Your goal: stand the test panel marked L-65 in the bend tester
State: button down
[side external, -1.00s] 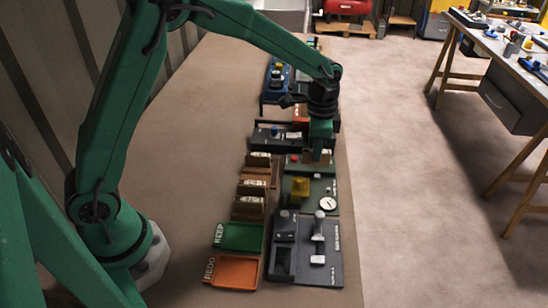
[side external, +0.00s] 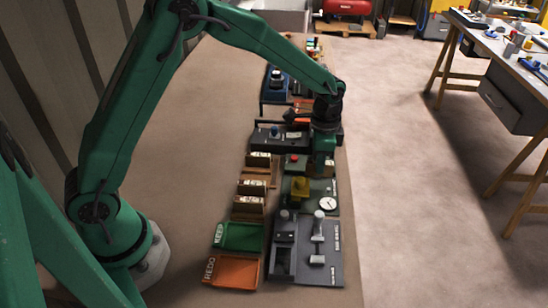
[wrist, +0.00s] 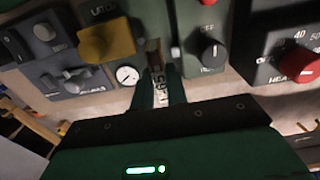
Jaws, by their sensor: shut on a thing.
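My gripper (side external: 322,172) is shut on a small tan panel (wrist: 155,58) over the grey-green machine. In the wrist view my gripper (wrist: 166,88) shows two green fingers closed around the panel, which carries an upside-down label that seems to include 65. The knob (wrist: 107,42) and dial (wrist: 127,75) also show in the wrist view. My fingers hide the panel's lower end, so I cannot tell whether it is seated. I cannot read which machine is the bend tester.
Tan panels stand in wooden holders (side external: 250,200) left of the machines. A green KEEP tray (side external: 240,236) and an orange REDO tray (side external: 232,271) lie in front of them. A grey lever machine (side external: 332,265) stands nearest; a dark machine (side external: 265,138) stands behind. The bench's left side is clear.

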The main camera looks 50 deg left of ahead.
jog(key=shift+f, duration=1.5)
jog(key=shift+f, duration=0.5)
dwell(0.5)
jog(key=c, duration=1.3)
grip_release()
jog(key=shift+r, duration=0.15)
notch_tip(320, 180, up, 7)
jog(key=shift+r, duration=0.25)
jog(key=shift+r, duration=0.1)
